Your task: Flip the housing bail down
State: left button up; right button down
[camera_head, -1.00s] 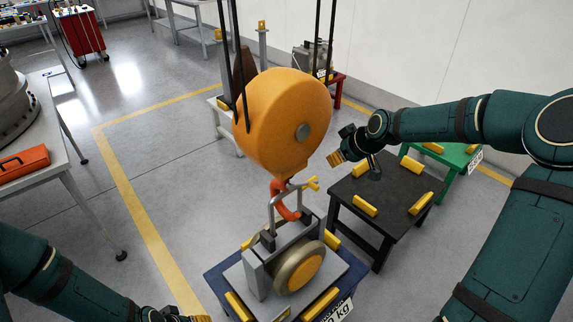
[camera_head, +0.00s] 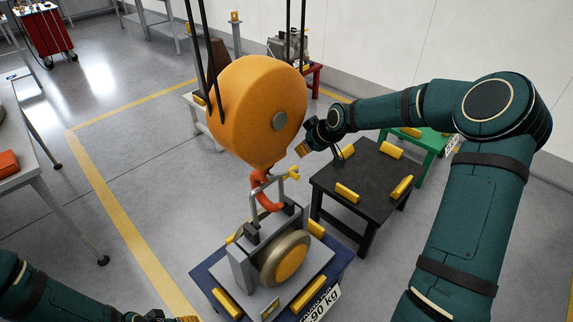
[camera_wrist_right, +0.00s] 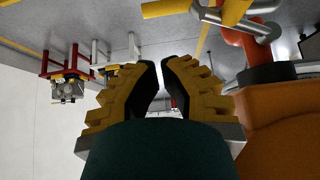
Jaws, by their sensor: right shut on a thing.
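The housing (camera_head: 240,262) is a grey block with a round tan and yellow disc, on a blue stand. Its grey bail (camera_head: 254,205) stands up, with a yellow grip (camera_head: 293,173) at its upper right. The red-orange hook (camera_head: 266,200) of the hoist passes through the bail. My right gripper (camera_head: 303,150) is just above and right of the yellow grip. In the right wrist view its fingers (camera_wrist_right: 158,68) are nearly together; what they close on cannot be made out. The yellow grip (camera_wrist_right: 235,12) shows past them, apart. My left gripper (camera_head: 188,319) is cut off at the bottom edge.
The large orange hoist body (camera_head: 257,105) hangs on dark straps just left of my right gripper. A black stand (camera_head: 365,180) with yellow blocks is below and right of it, and a green stand (camera_head: 425,138) is behind. The floor (camera_head: 150,190) left of the housing is clear.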

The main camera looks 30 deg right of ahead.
jog(key=b+x, duration=0.1)
jog(key=x, duration=1.2)
jog(key=shift+s, duration=0.1)
jog(key=shift+s+d+r, duration=0.1)
jog(key=shift+s+d, duration=0.1)
jog(key=shift+s, duration=0.35)
jog(key=shift+s+d+r, duration=0.1)
jog(key=shift+s+d, duration=0.05)
jog(key=shift+s, duration=0.4)
